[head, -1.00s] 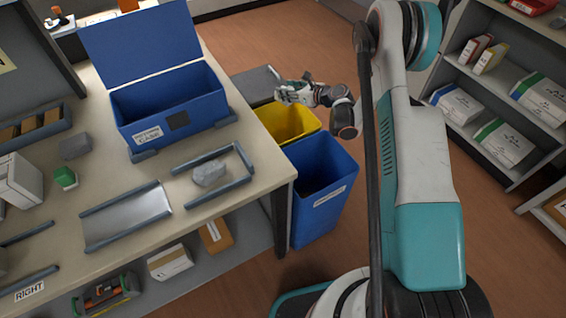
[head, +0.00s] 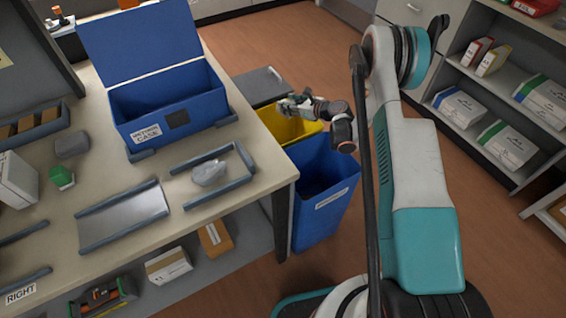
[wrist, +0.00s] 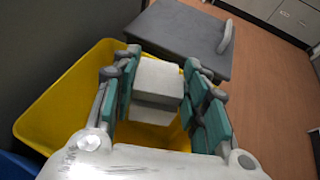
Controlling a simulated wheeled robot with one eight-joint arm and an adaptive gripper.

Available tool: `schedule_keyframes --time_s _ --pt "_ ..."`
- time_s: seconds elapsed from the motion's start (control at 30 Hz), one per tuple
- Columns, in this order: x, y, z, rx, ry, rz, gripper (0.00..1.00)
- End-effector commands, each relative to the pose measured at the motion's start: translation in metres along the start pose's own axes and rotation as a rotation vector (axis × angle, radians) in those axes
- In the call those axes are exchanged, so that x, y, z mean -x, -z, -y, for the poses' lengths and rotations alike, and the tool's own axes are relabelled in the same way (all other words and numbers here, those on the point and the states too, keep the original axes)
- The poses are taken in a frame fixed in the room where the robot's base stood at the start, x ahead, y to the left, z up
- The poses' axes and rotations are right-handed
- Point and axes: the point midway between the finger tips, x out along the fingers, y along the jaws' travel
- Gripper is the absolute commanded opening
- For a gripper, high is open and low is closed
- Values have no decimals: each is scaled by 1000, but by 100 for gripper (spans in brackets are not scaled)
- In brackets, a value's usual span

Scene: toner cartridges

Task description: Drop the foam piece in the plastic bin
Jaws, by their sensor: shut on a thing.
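My gripper (head: 288,106) is above the yellow bin (head: 300,133), near its back edge in the head view. In the wrist view, my gripper (wrist: 160,85) is shut on a pale block, the foam piece (wrist: 158,76), held between its teal finger pads. The yellow bin (wrist: 62,98) lies below it, and its floor is mostly hidden by the fingers and the block. A blue bin (head: 322,205) with a white label stands in front of the yellow one. I cannot read which bin is marked plastic.
A grey-topped bin or box (head: 258,84) stands behind the yellow bin. The workbench (head: 255,165) on the left carries a blue lidded case (head: 160,110), trays and a grey lump (head: 209,172). Shelves (head: 480,125) stand at right. Floor is clear between.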

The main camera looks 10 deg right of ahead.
Motion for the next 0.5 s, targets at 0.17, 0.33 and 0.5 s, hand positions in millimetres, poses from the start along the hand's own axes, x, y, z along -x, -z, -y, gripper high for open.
schedule_keyframes --time_s 0.17,0.33,0.5 --pt "0 0 0 0 0 0 61" --pt "0 0 0 0 0 0 64" --pt "0 0 0 0 0 0 64"
